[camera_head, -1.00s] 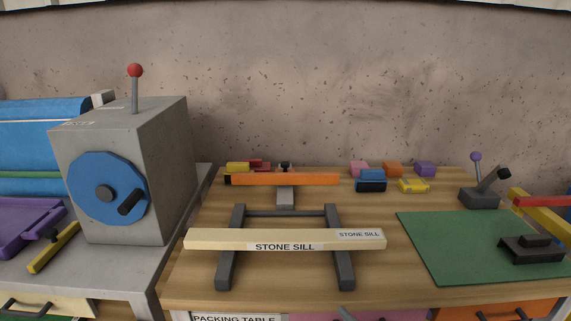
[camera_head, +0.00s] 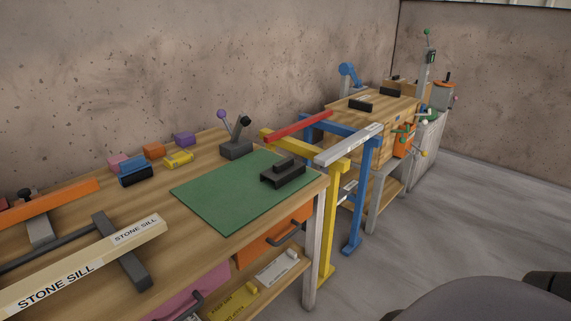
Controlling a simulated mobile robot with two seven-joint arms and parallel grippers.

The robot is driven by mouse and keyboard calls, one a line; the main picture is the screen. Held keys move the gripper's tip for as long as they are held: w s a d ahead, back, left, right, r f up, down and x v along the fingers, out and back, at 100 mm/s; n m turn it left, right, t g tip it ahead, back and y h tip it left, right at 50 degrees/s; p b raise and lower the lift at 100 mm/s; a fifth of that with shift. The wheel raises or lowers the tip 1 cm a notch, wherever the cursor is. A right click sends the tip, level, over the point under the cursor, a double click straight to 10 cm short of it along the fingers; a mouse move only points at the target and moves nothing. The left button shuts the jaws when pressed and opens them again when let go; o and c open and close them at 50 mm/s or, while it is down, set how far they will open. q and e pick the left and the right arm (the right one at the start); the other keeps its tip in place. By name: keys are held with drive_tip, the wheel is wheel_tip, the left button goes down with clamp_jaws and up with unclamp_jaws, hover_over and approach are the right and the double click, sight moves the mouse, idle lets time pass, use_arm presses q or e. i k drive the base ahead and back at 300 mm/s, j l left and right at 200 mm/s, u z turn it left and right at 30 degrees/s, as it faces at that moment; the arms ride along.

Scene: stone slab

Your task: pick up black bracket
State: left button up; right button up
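A black stepped piece (camera_head: 284,173), which looks like the black bracket, lies on the right part of the green mat (camera_head: 215,195) on the wooden table. Its raised middle part faces up, and nothing touches it from above. Two smaller dark pieces, one nearer (camera_head: 360,105) and one farther (camera_head: 390,92), lie on the far wooden bench; their exact shape is too small to tell. Neither of my grippers is in view.
A yellow stand (camera_head: 328,215) and a blue stand (camera_head: 368,195) rise beside the table's right end, with a red bar (camera_head: 300,126) across. A stone sill (camera_head: 90,262) lies at the left. A small lever device (camera_head: 237,150) stands behind the mat.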

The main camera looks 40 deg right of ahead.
sight(287, 170)
drive_tip(key=z, duration=1.25)
drive_tip(key=i+l, duration=0.1)
